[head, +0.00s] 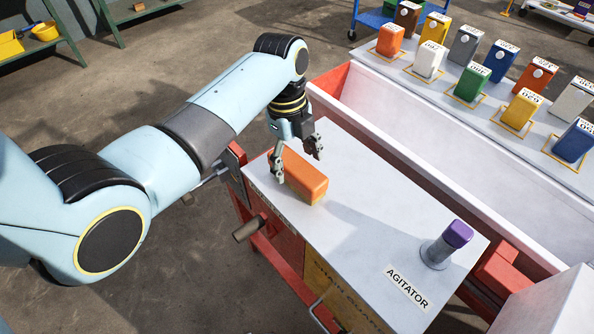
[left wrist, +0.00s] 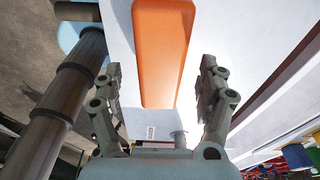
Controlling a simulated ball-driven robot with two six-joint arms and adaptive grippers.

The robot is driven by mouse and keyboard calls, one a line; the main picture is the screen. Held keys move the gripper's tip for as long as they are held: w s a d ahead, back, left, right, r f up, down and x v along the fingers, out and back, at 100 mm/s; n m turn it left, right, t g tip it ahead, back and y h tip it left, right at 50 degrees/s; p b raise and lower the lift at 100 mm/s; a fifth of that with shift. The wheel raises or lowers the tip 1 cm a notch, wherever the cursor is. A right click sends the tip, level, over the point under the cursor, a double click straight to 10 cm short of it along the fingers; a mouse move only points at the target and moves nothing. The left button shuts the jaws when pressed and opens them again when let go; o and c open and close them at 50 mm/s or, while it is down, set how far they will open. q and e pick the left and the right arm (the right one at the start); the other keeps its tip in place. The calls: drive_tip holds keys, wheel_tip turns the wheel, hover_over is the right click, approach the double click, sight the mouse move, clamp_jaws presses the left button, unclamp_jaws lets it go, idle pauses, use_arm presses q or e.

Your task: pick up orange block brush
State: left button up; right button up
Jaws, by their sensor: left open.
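The orange block brush (head: 305,178) lies on the white cart top in the head view, close to the left end of the top. It also shows in the left wrist view (left wrist: 163,50), as a long orange block between and beyond my fingers. My left gripper (head: 296,164) is open, with its fingers over and beside the block. In the left wrist view my left gripper (left wrist: 160,98) has its fingers apart on either side of the block's line, with a gap to each side. I cannot tell whether a finger touches it. My right gripper is not in view.
A purple-topped agitator (head: 447,245) stands in a holder at the right of the white top (head: 366,216), near an AGITATOR label. A long white trough (head: 440,135) runs behind. Several coloured blocks, including a green one (head: 473,82), stand on the shelf beyond. The middle of the top is clear.

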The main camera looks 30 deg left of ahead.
use_arm(q)
wheel_tip(320, 180, down, 2)
drive_tip(key=shift+d+f, duration=0.1)
drive_tip(key=shift+d, duration=0.05)
drive_tip(key=c, duration=1.3)
drive_tip(key=shift+c, duration=0.2)
